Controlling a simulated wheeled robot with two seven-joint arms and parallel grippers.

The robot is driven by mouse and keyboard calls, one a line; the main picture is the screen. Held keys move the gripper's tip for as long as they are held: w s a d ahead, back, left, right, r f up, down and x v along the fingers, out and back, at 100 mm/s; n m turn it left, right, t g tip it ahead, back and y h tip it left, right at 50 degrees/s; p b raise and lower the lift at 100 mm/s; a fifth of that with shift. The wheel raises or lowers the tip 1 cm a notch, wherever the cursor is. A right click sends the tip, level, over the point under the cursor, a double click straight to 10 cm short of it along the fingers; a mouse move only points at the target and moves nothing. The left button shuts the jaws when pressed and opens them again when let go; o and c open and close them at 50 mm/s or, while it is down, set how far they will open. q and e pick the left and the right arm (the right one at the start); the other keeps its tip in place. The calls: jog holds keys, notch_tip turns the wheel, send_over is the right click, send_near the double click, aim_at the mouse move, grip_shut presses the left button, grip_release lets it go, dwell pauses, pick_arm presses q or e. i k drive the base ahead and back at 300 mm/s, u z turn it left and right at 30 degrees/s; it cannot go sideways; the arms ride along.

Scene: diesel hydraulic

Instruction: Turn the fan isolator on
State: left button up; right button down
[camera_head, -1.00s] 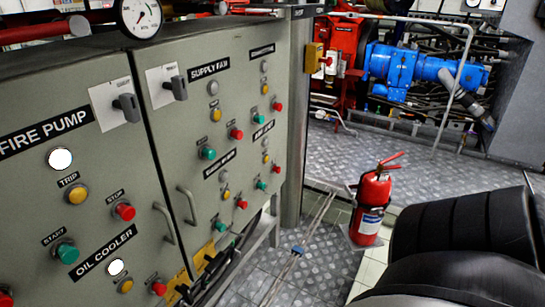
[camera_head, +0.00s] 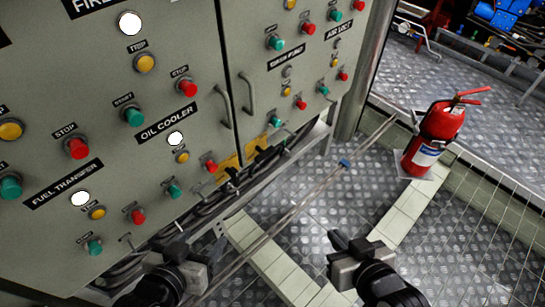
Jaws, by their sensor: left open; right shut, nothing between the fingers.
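The fan isolator is not in the current view; the top edge cuts off the upper part of the grey control cabinet (camera_head: 215,75), where its SUPPLY FAN label would be. My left gripper (camera_head: 195,250) is at the bottom of the view, low in front of the cabinet's lower edge. It is open and empty, though its fingers are hard to make out. My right gripper (camera_head: 342,243) is at the bottom centre, over the floor and apart from the cabinet. It is shut with nothing in it.
The cabinet front carries several buttons and lamps, with door handles (camera_head: 222,106) in the middle. A red fire extinguisher (camera_head: 432,135) stands on the floor at the right. Cables and pipes run below the cabinet.

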aim_at(263, 154)
jog(key=z, duration=1.05)
jog(key=i, duration=0.35)
jog(key=u, duration=1.8)
